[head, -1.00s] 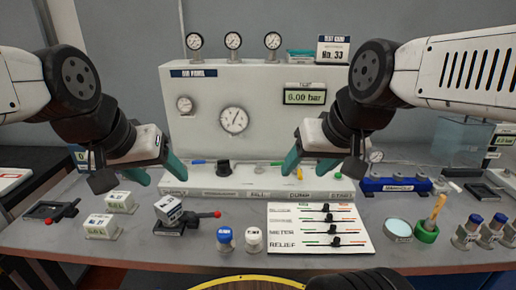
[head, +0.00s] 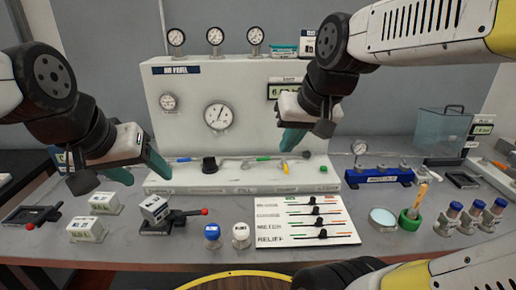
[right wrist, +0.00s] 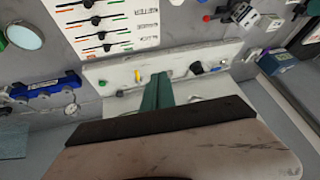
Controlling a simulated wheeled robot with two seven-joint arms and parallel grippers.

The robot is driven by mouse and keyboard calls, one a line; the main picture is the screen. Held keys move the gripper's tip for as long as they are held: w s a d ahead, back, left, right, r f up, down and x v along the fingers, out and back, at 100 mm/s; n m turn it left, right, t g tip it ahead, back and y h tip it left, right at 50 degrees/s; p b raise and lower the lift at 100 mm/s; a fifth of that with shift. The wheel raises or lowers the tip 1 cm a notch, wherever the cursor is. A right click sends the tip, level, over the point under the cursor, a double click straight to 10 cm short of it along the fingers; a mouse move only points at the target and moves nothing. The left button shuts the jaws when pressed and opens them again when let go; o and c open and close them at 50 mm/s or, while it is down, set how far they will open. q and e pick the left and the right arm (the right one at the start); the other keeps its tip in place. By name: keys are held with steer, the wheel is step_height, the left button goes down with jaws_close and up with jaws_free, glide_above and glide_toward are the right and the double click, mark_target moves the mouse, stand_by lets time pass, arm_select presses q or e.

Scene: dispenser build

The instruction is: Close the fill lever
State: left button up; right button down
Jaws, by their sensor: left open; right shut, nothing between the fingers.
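The fill lever (head: 262,158), with a green handle lying sideways, is on the ledge of the white panel, above and behind the FILL label (head: 245,190). My right gripper (head: 288,142) is shut and empty, in front of the panel, just above and to the right of the green handle. In the right wrist view its fingers (right wrist: 158,92) point at the ledge between the yellow lever and the black knob and hide much of that spot. I cannot tell whether they touch the lever. My left gripper (head: 140,172) is open and empty near the ledge's left end.
A blue-handled lever (head: 180,159) and a black knob (head: 209,165) are left of the fill lever. A yellow lever (head: 285,168) and a green button (head: 323,169) are to its right. A slider board (head: 300,240), small blocks and capped bottles stand on the bench in front.

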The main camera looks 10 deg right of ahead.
steer(key=w+d+g+h, duration=0.1)
steer(key=w, duration=1.3)
steer(key=m+h, duration=0.1)
glide_toward(267, 144)
steer(key=shift+s+a+r+g, duration=0.2)
steer(key=shift+s+a+r, duration=0.05)
steer(key=shift+s+r, duration=0.3)
steer(key=shift+s+a+r+g, duration=0.2)
steer(key=shift+s+r, duration=0.2)
steer(key=shift+r, duration=0.25)
steer(key=shift+f, duration=0.15)
steer(key=x, duration=1)
steer(key=shift+s+d, duration=0.15)
steer(key=s, duration=0.2)
steer(key=shift+s, duration=0.35)
steer(key=shift+s+a+f, duration=0.2)
steer(key=shift+s+f, duration=0.05)
steer(key=shift+s, duration=0.3)
